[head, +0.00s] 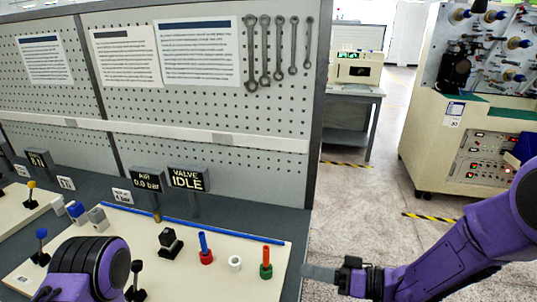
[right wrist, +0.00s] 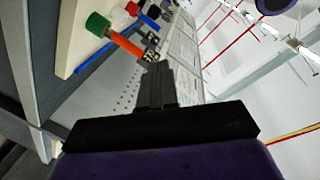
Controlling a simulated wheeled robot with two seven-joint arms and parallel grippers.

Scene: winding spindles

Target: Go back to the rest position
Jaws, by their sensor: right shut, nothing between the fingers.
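My right gripper (head: 322,273) reaches in from the right in the head view. It is shut and empty, off the right edge of the bench, over the floor. In the right wrist view its closed fingers (right wrist: 157,85) point toward the perforated panel. A green-based spindle with a red post (head: 266,262) stands upright on the cream board, left of the gripper and apart from it. It also shows in the right wrist view (right wrist: 97,24). My left arm covers the front left of the board in the head view; its fingers do not show.
A red-based spindle with a blue post (head: 205,248) and a white ring (head: 235,263) stand on the cream board (head: 225,285). Signs read AIR 0.0 bar (head: 147,180) and VALVE IDLE (head: 187,179).

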